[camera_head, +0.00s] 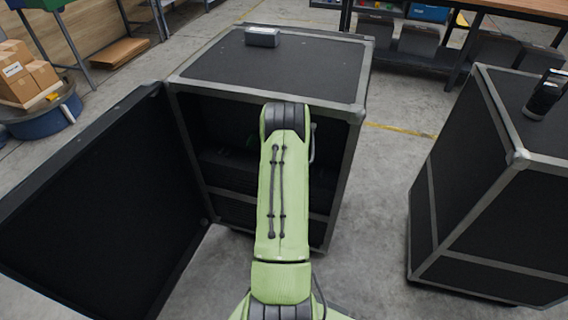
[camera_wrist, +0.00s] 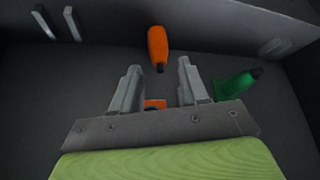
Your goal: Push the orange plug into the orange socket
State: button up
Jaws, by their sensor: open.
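In the wrist view, the orange plug (camera_wrist: 157,42) is an elongated orange body with a dark tip pointing down toward my gripper. It lies just beyond my fingertips. My gripper (camera_wrist: 158,67) is open, with its two grey fingers apart and nothing held between them. An orange piece, which looks like the orange socket (camera_wrist: 154,103), shows between the finger bases. It is partly hidden by my gripper's body. The plug and this piece are apart. In the head view my arm reaches into the open black case (camera_head: 340,175), and my gripper is hidden there.
A green connector (camera_wrist: 235,85) with a dark end lies right of my fingers. Two grey upright bars (camera_wrist: 72,24) stand at upper left. The case's open door (camera_head: 90,205) is on the left. Another black case (camera_head: 490,190) stands right.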

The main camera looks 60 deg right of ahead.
jog(key=shift+x, duration=1)
jog(key=b+x, duration=0.2)
jog(key=x, duration=0.3)
jog(key=shift+d+f+b, duration=0.15)
jog(key=shift+b, duration=0.2)
jog(key=shift+c, duration=0.2)
grip_shut()
